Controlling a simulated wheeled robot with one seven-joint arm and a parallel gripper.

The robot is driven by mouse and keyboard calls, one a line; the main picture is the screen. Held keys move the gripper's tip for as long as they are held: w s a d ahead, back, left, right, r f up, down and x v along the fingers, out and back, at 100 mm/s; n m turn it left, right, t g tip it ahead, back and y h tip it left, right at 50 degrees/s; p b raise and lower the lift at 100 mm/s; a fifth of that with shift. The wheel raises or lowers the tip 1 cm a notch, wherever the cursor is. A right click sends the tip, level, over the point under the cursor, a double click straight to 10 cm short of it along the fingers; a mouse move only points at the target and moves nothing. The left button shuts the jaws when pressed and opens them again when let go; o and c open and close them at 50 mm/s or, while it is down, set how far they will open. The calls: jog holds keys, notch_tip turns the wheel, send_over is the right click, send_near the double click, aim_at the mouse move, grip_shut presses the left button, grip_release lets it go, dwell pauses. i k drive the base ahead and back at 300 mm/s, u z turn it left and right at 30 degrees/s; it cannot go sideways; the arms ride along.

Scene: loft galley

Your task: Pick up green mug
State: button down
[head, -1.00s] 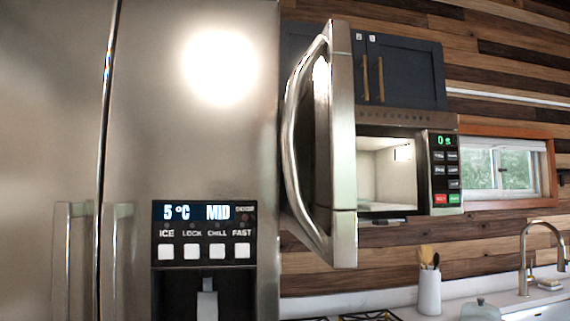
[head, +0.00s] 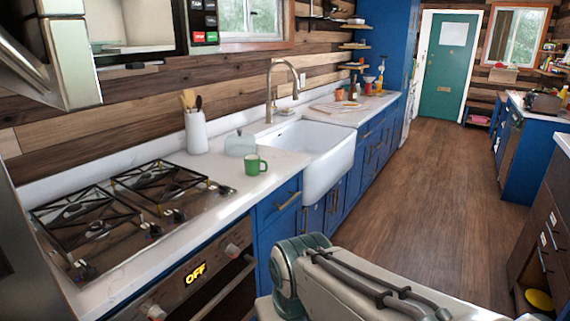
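A green mug (head: 255,164) stands upright on the white counter in the head view, between the stove and the sink, close to the counter's front edge. Its handle points to the right. Part of my own arm shows at the bottom of the view, but my gripper is not in the picture.
A gas stove (head: 125,210) is left of the mug. A lidded glass dish (head: 239,144) and a white utensil holder (head: 196,131) stand behind it. A white sink (head: 325,160) and tall faucet (head: 272,90) are to the right. The open microwave door (head: 72,60) juts out upper left. Wooden floor (head: 430,210) is clear.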

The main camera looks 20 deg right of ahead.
aim_at(252, 162)
jog(key=z, duration=1.05)
jog(key=i, duration=1.2)
jog(key=z, duration=0.35)
jog(key=i, duration=1.1)
jog(key=u, duration=1.35)
jog(key=i, duration=0.65)
jog(key=u, duration=0.75)
